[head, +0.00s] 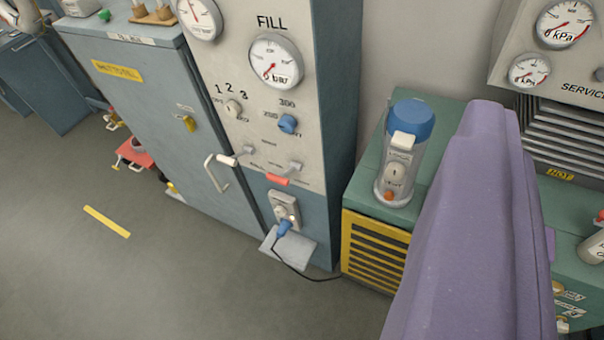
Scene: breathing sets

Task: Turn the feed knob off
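No label that reads as "feed" is legible, so I cannot tell which knob is the feed knob. The fill panel (330,60) carries a small pale selector knob (233,108) below the figures 1, 2, 3. To its right is a round blue knob (288,123), with 300 above it and 200 at its left. A clear canister with a blue lid (408,118) has a pale knob (395,173) on its front. My gripper's fingers are not in view; a large purple shape, apparently part of my arm, covers the lower right middle.
Below the knobs are a white-handled lever (228,160), a red-handled lever (278,180) and a socket with a blue plug (284,227) and trailing black cord. A grey-blue cabinet (150,110) stands left.

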